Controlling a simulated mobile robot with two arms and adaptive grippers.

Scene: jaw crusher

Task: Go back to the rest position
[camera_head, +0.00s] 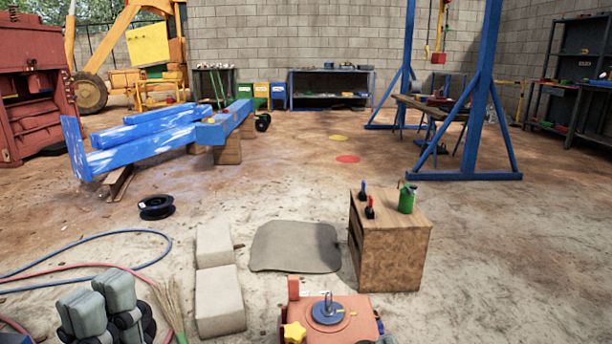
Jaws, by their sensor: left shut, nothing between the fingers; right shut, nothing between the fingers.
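Neither of my grippers shows clearly in the head view, and I cannot make out any fingertips. No object is seen held. The open floor (385,185) spreads out ahead. A wooden crate (392,250) stands right of the middle, with a green can (407,198) and small red and blue-handled tools (366,205) on its top. A red machine part (352,312) with a blue round plate (327,311) and a yellow star knob (294,332) is at the bottom edge, partly cut off.
Pale blocks (220,302) and a grey mat (295,247) lie on the floor ahead. Hoses (90,237), a black reel (156,207) and grey pads (84,313) are at left. Blue beams (150,141), a red machine (32,90) and a blue gantry (480,85) stand farther back.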

